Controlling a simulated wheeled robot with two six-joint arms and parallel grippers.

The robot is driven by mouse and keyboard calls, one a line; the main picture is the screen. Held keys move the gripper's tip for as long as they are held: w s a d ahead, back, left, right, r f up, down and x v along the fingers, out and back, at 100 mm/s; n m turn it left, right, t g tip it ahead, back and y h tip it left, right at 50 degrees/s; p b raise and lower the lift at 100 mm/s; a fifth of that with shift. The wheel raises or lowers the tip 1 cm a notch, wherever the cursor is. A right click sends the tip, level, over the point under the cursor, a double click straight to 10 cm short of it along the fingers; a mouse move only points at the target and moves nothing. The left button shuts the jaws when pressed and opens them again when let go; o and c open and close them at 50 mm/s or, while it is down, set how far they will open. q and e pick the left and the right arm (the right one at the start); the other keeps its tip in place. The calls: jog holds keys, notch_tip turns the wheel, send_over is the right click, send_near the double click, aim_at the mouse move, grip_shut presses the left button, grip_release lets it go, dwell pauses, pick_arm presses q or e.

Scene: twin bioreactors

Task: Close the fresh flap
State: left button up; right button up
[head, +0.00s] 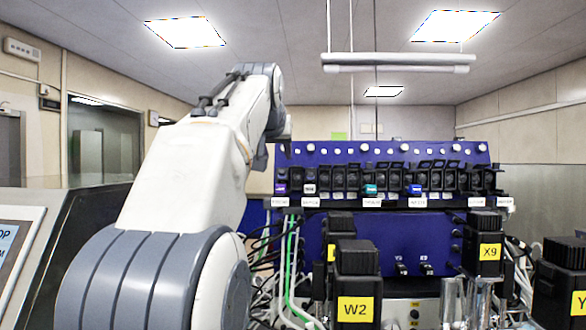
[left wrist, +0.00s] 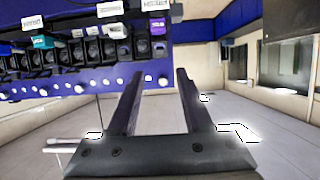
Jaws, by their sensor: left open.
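A dark blue panel (head: 380,153) carries a row of black pinch-valve-like units with small flaps, above white labels. Colored tabs show on some of them: purple (head: 281,188), white (head: 310,188), teal (head: 371,189) and blue (head: 414,189). In the left wrist view the row appears upside down, with the purple tab (left wrist: 157,28) nearest the fingers. My left gripper (left wrist: 160,78) is open and empty, its fingertips just short of the panel's end. In the head view my arm mostly hides it. My right gripper is not in view.
Below the panel stand black motor blocks tagged W2 (head: 356,280) and X9 (head: 484,242), with tubes and cables (head: 290,265) around them. A console with a screen (head: 18,250) is at the left.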

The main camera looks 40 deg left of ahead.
aim_at(281, 170)
pick_arm(q)
jog(key=p+x, duration=0.2)
jog(key=x, duration=0.7)
jog(key=shift+w+a+p, duration=0.1)
jog(key=shift+w+p, duration=0.05)
jog(key=shift+p, duration=0.15)
jog(key=shift+w+a+f, duration=0.15)
jog(key=shift+w, duration=0.1)
